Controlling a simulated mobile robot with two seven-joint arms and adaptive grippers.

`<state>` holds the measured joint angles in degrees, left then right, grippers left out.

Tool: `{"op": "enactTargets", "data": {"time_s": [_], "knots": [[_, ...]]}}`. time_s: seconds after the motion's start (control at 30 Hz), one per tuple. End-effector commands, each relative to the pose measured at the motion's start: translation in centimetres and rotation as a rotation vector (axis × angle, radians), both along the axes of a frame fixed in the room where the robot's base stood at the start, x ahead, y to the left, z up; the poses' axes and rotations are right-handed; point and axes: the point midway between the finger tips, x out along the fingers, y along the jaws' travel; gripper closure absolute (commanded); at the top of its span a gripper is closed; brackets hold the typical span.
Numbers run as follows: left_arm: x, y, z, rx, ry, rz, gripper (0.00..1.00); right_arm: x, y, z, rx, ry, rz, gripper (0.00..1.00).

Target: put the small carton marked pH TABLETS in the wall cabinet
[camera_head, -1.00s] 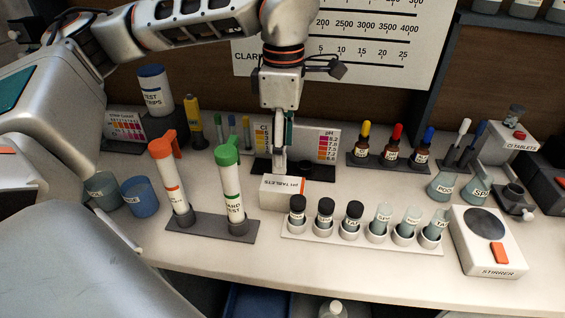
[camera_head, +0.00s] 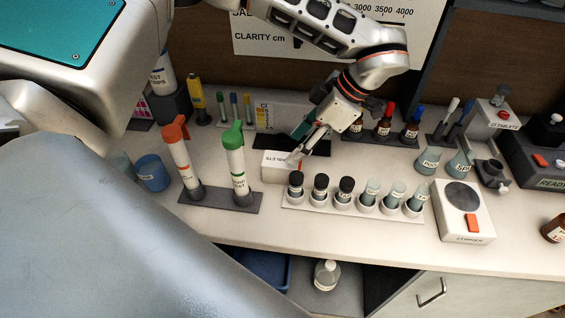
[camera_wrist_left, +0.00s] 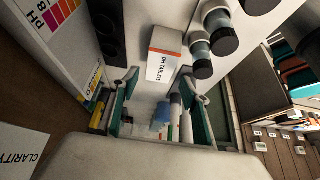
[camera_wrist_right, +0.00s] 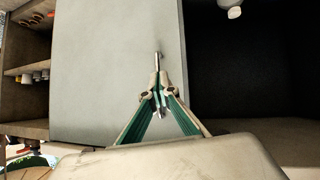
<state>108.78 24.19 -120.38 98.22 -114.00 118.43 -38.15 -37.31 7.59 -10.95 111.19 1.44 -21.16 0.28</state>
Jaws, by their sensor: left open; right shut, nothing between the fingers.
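The small white carton marked pH TABLETS (camera_head: 274,170) lies on the bench behind the row of black-capped vials. It also shows in the left wrist view (camera_wrist_left: 163,60), with its label and an orange edge visible. My left gripper (camera_head: 300,152) is open and slants down from the upper right, its tips at the carton's right end. In the left wrist view the carton is just beyond and between the fingertips, not clearly gripped. My right gripper (camera_wrist_right: 160,93) is shut and empty in front of a pale panel (camera_wrist_right: 105,70) with a bar handle (camera_wrist_right: 157,62). I cannot tell whether this is the wall cabinet.
The vial rack (camera_head: 350,207) stands close in front of the carton. Two capped tubes (camera_head: 236,165) stand to its left, dropper bottles (camera_head: 383,130) behind right, a stirrer (camera_head: 465,212) at right. In the right wrist view a dark opening (camera_wrist_right: 245,70) is beside the panel.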

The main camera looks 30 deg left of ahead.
Motion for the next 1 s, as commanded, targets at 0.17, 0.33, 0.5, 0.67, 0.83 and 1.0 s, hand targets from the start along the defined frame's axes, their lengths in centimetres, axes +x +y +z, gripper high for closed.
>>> {"op": "enactTargets", "data": {"time_s": [0.17, 0.33, 0.5, 0.67, 0.83, 1.0], "knots": [[-0.5, 0.9, -1.7, -0.002, 0.003, 0.002, 0.53, -0.1, 0.0, -0.1, -0.001, 0.005, 0.0, 1.0], [-1.0, 1.7, -3.2, -0.002, 0.006, 0.002, 0.53, -0.3, 0.0, 0.1, -0.002, 0.012, -0.001, 1.0], [-1.5, 2.8, -5.4, -0.002, 0.003, 0.002, 0.53, -0.9, -0.7, -0.5, -0.013, 0.032, -0.011, 1.0], [-1.8, 3.2, -6.3, -0.002, 0.001, 0.001, 0.53, -1.0, -0.9, -0.6, -0.014, 0.039, -0.019, 1.0], [-1.7, 3.3, -6.4, -0.002, 0.0, 0.0, 0.53, -0.9, -1.0, -0.6, -0.012, 0.039, -0.024, 1.0], [-1.7, 3.2, -6.4, -0.002, 0.0, 0.0, 0.85, -0.9, -1.0, -0.6, -0.011, 0.038, -0.025, 1.0]]}}
